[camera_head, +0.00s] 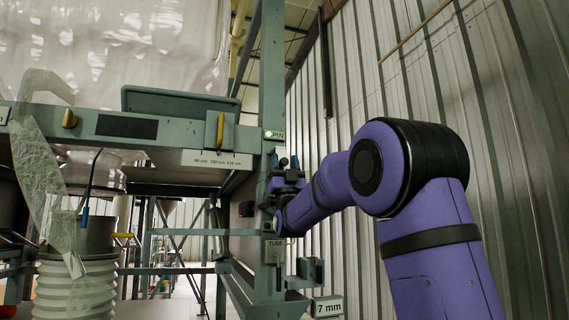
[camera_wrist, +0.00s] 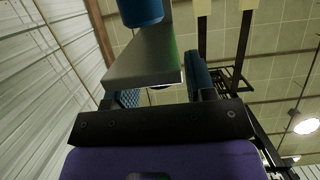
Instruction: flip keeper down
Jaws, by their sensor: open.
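My gripper (camera_head: 284,168) is at the grey-green upright post (camera_head: 273,75), just below the PIN label (camera_head: 274,134) and its lit green lamp. In the wrist view my gripper (camera_wrist: 163,86) is open, with a blue pad on the left and a blue finger on the right. A grey plate (camera_wrist: 145,58) stands in front of and partly between the fingers, with a blue cylinder (camera_wrist: 140,10) above it. Contact cannot be told. No part can be clearly identified as the keeper; the gripper and arm hide much of the post there.
A TUBE label (camera_head: 275,251) and a bracket (camera_head: 308,270) sit lower on the post, above a 7 mm sign (camera_head: 328,307). Left are a frame beam with yellow handles (camera_head: 220,128), the bulk bag (camera_head: 120,45) and a ribbed white tube (camera_head: 75,290). A corrugated wall (camera_head: 480,70) stands right.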

